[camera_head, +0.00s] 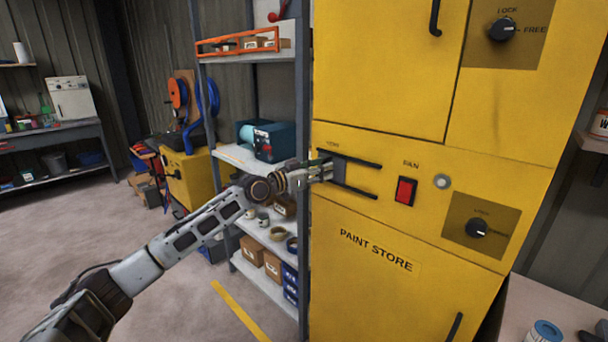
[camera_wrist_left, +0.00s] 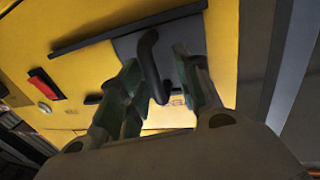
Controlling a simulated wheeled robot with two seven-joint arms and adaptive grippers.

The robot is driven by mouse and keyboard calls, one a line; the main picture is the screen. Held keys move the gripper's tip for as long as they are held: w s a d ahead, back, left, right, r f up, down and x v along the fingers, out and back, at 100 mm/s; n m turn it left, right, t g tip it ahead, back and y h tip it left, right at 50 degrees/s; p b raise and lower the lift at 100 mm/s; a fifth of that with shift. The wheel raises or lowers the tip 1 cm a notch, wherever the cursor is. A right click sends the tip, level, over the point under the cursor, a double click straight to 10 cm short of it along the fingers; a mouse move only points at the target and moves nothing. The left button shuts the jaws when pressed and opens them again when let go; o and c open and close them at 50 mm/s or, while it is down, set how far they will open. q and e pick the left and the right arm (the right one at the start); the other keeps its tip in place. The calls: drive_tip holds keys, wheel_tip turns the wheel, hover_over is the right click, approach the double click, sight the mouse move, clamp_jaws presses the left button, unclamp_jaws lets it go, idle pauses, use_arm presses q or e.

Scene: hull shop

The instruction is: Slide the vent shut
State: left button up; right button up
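The vent's grey sliding plate (camera_head: 339,172) sits at the left end of two black rails on the yellow paint store cabinet. It also shows in the left wrist view (camera_wrist_left: 128,45), with a curved black handle (camera_wrist_left: 149,50) standing out from it. My left gripper (camera_head: 326,170) is at the plate, coming from the left. In the left wrist view its fingers (camera_wrist_left: 158,75) are apart, one on each side of the handle, with a gap visible on the right. The gripper hides part of the plate in the head view. My right gripper is not in view.
Right of the vent are a red fan switch (camera_head: 405,191) and two black lock knobs (camera_head: 477,228), (camera_head: 502,29). An open shelf rack (camera_head: 303,100) with boxes and tins stands close left of the cabinet, beside my left arm. Floor (camera_head: 130,225) is clear further left.

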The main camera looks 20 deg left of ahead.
use_arm(q)
drive_tip(key=v, duration=1.1)
drive_tip(key=shift+s+a, duration=0.3)
idle(0.8)
drive_tip(key=shift+n, duration=0.5)
idle(0.5)
